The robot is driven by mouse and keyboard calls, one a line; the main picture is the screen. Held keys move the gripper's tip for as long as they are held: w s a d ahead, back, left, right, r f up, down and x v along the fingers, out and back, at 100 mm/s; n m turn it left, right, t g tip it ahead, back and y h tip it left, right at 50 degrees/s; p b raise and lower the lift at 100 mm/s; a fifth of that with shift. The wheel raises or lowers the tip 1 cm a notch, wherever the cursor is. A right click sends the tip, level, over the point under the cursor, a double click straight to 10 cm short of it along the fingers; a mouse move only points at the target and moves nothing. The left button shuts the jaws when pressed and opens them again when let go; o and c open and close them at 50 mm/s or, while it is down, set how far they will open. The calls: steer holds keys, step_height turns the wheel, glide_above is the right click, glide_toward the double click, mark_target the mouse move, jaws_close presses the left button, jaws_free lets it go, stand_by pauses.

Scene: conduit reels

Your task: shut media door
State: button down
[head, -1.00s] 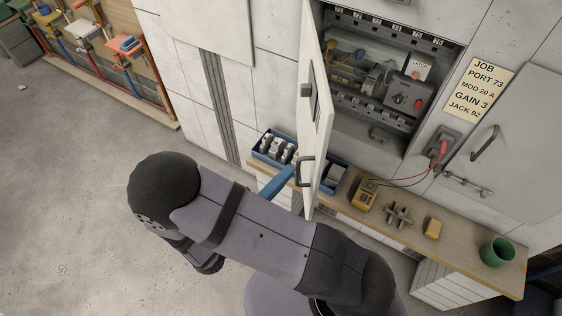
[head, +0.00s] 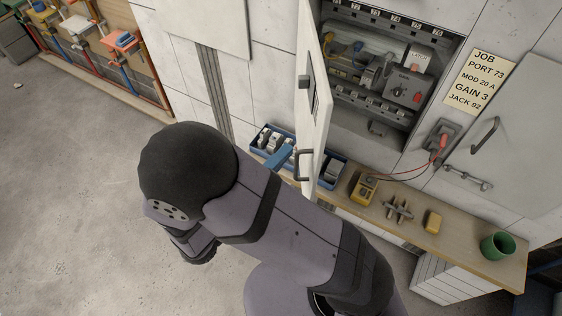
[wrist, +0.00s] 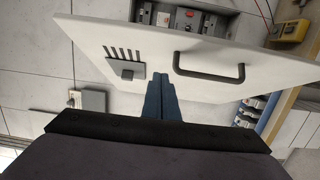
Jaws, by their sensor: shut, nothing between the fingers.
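The media door (head: 318,125) is a white panel standing open at the left side of the cabinet opening, seen nearly edge-on in the head view. Its dark handle (head: 303,165) is on the outer face. In the wrist view the door (wrist: 195,40) fills the upper middle, with the handle (wrist: 208,68) to the right and a slotted grey fitting (wrist: 125,66) to the left. My gripper (wrist: 160,72) is shut and empty, its blue fingers in front of the outer face, between fitting and handle.
The open cabinet (head: 385,85) holds grey devices on rails. Below is a wooden shelf (head: 463,243) with a blue parts tray (head: 262,158), yellow meter (head: 363,187), metal fittings (head: 399,210), yellow block (head: 433,221) and green cup (head: 497,246). A red-lead socket (head: 440,143) is at right.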

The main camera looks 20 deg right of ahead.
steer(key=a+f+b, duration=0.3)
steer(key=a+f, duration=0.4)
steer(key=f, duration=0.4)
steer(key=a+m+g, duration=0.1)
steer(key=a, duration=0.1)
steer(key=a+m+g+h, duration=0.1)
steer(key=a, duration=0.1)
steer(key=a+m+g+h, duration=0.1)
steer(key=g, duration=0.1)
steer(key=shift+s+a+r+p, duration=0.25)
steer(key=shift+a+r+p, duration=0.05)
steer(key=shift+a+r, duration=0.1)
steer(key=shift+d, duration=0.1)
steer(key=s+d+p+x, duration=0.1)
steer(key=s+p+x, duration=0.1)
steer(key=p+x, duration=0.6)
steer(key=shift+s+x, duration=0.3)
steer(key=shift+x, duration=1.9)
